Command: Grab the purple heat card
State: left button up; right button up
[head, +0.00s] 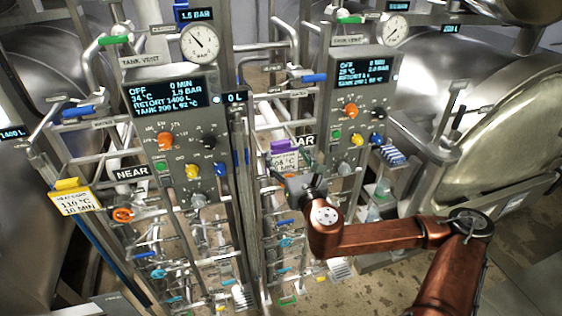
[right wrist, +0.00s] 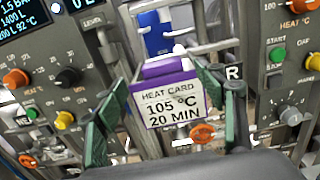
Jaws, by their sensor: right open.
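The purple heat card (right wrist: 172,103) reads "HEAT CARD 105 °C 20 MIN" in the right wrist view, with a purple clip along its top. In the head view its purple top (head: 285,146) shows just above my right gripper (head: 300,186), which hides its lower part. My right gripper also fills the lower right wrist view (right wrist: 162,122), with its two green-padded fingers apart on either side of the card. I cannot tell whether either finger touches it. My left gripper is not in view.
A yellow heat card (head: 75,200) reading 110 °C, 10 MIN hangs at the left. Two control panels with knobs, the left one (head: 180,135) and the right one (head: 358,110), flank the card. Pipes and valve handles crowd around it.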

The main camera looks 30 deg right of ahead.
aim_at(282, 144)
jog(key=shift+w+d+f+b, duration=0.1)
jog(key=shift+w+b, duration=0.1)
jog(key=shift+b, duration=0.45)
jog(key=shift+w+d, duration=0.1)
jog(key=shift+w, duration=0.05)
jog(key=x, duration=0.5)
jog(key=shift+w+p, duration=0.1)
jog(key=shift+p, duration=0.2)
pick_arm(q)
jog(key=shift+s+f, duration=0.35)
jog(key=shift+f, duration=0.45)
pick_arm(e)
jog(key=shift+c, duration=0.7)
jog(key=c, duration=1.1)
jog(key=shift+o, duration=0.2)
jog(key=shift+r, duration=0.25)
